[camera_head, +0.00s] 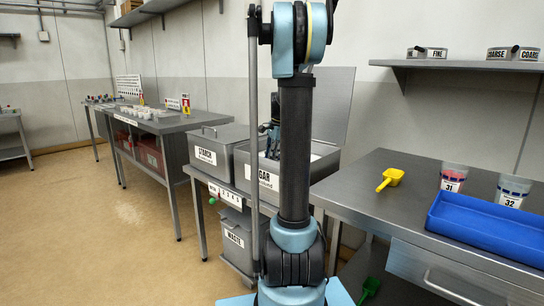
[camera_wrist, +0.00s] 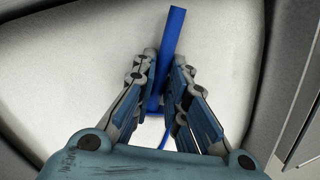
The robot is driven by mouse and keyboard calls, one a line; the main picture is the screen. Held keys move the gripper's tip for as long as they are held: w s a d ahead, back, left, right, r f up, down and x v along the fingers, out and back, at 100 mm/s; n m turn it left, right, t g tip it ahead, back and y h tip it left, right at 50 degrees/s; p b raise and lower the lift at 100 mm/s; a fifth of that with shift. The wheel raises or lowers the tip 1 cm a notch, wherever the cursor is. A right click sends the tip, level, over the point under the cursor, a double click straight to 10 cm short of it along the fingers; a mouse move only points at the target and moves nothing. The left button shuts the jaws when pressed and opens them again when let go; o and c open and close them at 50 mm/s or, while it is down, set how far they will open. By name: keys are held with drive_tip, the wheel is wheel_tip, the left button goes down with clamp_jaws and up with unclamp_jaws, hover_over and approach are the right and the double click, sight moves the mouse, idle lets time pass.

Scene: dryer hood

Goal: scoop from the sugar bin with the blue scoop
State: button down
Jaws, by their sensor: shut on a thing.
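The sugar bin (camera_head: 257,180) is a grey metal box with a label partly covered by my arm, and its lid stands open behind it. In the wrist view my gripper (camera_wrist: 163,100) is shut on the blue scoop (camera_wrist: 172,45), with the handle running up between the fingers. Much of the scoop's lower part is hidden by the fingers. White sugar (camera_wrist: 90,50) fills the view below the gripper, inside the bin's grey walls. In the head view my gripper (camera_head: 270,130) is small and partly behind my arm. I cannot tell how deep the scoop sits.
A closed starch bin (camera_head: 205,155) stands left of the sugar bin, with a waste bin (camera_head: 235,240) below. On the right bench lie a yellow scoop (camera_head: 391,178), cups 31 (camera_head: 453,178) and 32 (camera_head: 512,190), and a blue tray (camera_head: 490,228). A green scoop (camera_head: 370,288) lies lower down.

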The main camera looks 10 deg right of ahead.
drive_tip(key=shift+a+r+h, duration=0.4)
drive_tip(key=shift+r+h, duration=0.1)
drive_tip(key=shift+r, duration=0.15)
wheel_tip(320, 180, up, 12)
drive_tip(key=a, duration=0.1)
drive_tip(key=shift+s, duration=0.15)
idle(1.2)
idle(0.6)
